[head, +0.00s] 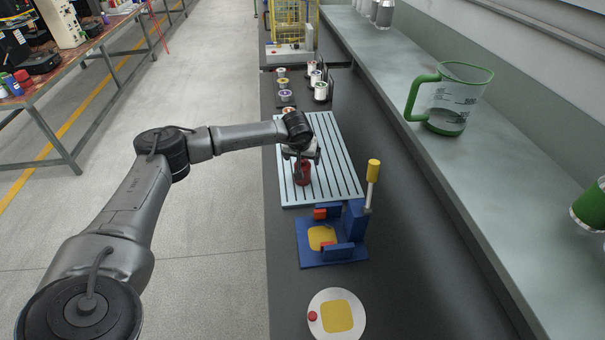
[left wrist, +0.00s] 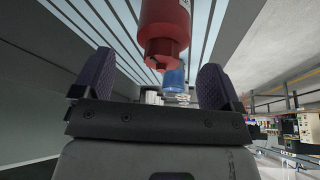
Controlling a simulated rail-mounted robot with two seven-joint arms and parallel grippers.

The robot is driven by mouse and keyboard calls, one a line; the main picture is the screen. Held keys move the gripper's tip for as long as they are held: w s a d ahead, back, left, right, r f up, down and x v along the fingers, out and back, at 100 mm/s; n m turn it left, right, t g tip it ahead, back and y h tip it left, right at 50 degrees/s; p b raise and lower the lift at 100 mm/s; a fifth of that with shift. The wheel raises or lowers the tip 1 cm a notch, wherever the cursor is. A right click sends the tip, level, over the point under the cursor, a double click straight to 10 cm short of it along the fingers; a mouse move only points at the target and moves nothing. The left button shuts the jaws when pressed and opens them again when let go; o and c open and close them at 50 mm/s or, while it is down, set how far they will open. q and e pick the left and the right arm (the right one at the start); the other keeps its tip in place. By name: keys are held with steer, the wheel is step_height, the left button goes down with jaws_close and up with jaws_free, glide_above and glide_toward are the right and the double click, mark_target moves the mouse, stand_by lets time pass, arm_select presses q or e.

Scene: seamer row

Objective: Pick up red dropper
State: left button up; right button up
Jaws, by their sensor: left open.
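The red dropper (head: 303,173) stands on the pale slatted board (head: 338,150) in the head view, directly below my left gripper (head: 301,154), which covers its upper part. In the left wrist view the red dropper (left wrist: 165,28) shows large at the top, cut off by the frame edge. It lies sideways between the lines of my two dark fingers (left wrist: 155,82), which are spread apart. I see a gap between it and each finger, and nothing is held. My right gripper is in neither view.
A blue fixture (head: 350,252) with a yellow-handled lever stands just in front of the board. A white disc (head: 318,325) lies nearer. Several small spools (head: 285,96) stand behind. A green-handled jug (head: 452,100) is on the right shelf. A blue object (left wrist: 174,77) shows beyond the dropper.

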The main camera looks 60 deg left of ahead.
mark_target(302, 160)
arm_select(q)
steer(key=shift+s+b+x, duration=0.2)
steer(key=shift+b+x, duration=0.2)
steer(key=shift+x, duration=1.7)
steer(key=shift+c, duration=0.3)
steer(key=c, duration=1)
